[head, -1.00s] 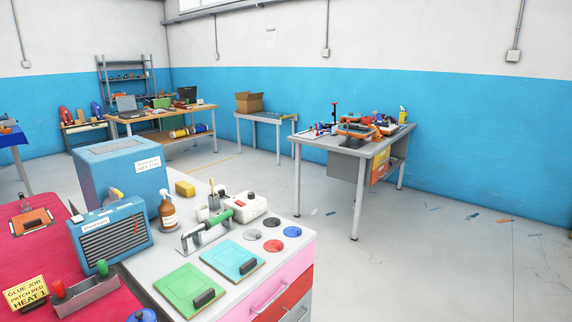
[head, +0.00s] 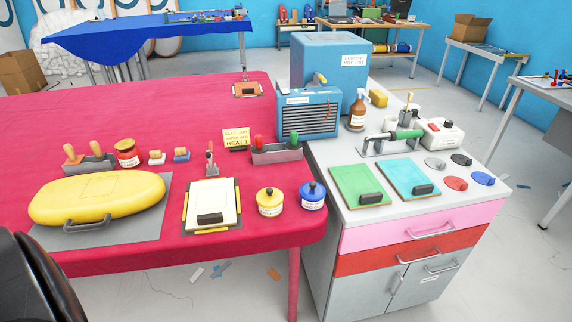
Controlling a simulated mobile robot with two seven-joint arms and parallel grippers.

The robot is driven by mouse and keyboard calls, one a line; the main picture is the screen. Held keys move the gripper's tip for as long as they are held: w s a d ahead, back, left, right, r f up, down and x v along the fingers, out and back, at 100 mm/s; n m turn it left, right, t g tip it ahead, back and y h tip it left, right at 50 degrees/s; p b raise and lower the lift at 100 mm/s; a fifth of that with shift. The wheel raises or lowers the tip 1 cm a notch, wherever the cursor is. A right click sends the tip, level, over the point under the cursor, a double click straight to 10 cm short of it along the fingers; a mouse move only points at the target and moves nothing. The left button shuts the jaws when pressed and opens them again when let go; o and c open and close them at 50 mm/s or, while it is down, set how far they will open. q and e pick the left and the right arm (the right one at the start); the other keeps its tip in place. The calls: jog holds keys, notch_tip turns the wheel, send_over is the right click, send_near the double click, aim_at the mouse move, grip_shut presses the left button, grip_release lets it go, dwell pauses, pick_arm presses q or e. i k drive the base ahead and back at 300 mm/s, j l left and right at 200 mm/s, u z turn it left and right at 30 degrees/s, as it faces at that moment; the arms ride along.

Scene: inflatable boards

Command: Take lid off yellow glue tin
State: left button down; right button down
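The yellow glue tin (head: 270,203) stands upright on the red table near its front right corner. Its yellow lid (head: 269,194) sits on top, with a small dark knob and a pale label on the tin's front. A similar blue tin (head: 312,195) with its lid on stands just to its right. Neither gripper shows in the head view. A dark rounded shape at the lower left edge looks like part of my own body.
A cream board (head: 212,205) with a dark handle lies left of the yellow tin. A yellow inflatable board (head: 98,198) lies farther left on a grey mat (head: 150,222). The grey workbench (head: 350,213) stands to the right. A grey tool holder (head: 277,154) stands behind the tins.

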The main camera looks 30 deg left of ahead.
aim_at(268, 198)
jog(key=u, duration=1.25)
